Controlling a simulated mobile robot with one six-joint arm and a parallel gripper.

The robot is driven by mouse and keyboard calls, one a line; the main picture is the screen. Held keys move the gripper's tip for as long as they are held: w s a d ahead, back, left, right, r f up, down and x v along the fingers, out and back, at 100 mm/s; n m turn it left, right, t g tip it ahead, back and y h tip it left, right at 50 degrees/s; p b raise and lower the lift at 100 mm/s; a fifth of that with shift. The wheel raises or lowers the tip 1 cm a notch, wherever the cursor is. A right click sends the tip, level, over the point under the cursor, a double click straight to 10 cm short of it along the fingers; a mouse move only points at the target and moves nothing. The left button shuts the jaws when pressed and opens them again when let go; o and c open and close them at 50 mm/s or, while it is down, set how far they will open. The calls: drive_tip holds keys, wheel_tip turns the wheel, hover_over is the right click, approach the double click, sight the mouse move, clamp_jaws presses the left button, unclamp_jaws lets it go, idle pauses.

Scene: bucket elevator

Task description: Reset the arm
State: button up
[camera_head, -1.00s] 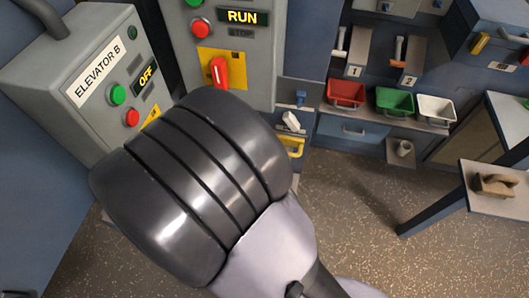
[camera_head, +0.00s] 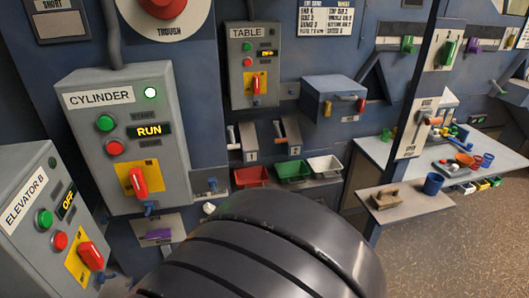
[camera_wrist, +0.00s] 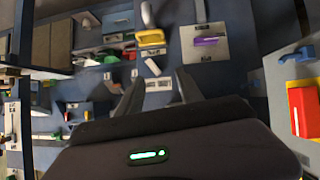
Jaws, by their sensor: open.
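My arm (camera_head: 270,250) fills the bottom of the head view as a dark, ribbed, rounded link. The head view does not show the gripper's fingers. In the wrist view my gripper (camera_wrist: 155,92) shows two dark fingers spread apart with nothing between them. Past the fingertips are a small white piece (camera_wrist: 153,67), a yellow handle (camera_wrist: 150,38) and a panel with a purple handle (camera_wrist: 206,41). The fingers appear apart from these.
The cylinder box (camera_head: 130,140) reads RUN and the elevator B box (camera_head: 40,215) reads OFF, both at left. Red (camera_head: 250,176), green (camera_head: 292,170) and white bins (camera_head: 325,164) sit mid-wall. A workbench (camera_head: 385,155) stands at right. Open floor (camera_head: 450,245) lies at lower right.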

drive_tip(key=d+r+m+g+y, duration=0.35)
drive_tip(key=d+r, duration=0.55)
drive_tip(key=r, duration=0.3)
drive_tip(key=s+d+r+m+g+h, duration=0.1)
drive_tip(key=s+d+m+g+h, duration=0.1)
drive_tip(key=s+d, duration=1.2)
drive_tip(key=d+m+h, duration=0.1)
drive_tip(key=d+m, duration=0.1)
drive_tip(key=d, duration=0.2)
drive_tip(key=shift+s+r, duration=0.15)
drive_tip(key=shift+r, duration=0.2)
drive_tip(key=shift+a, duration=0.1)
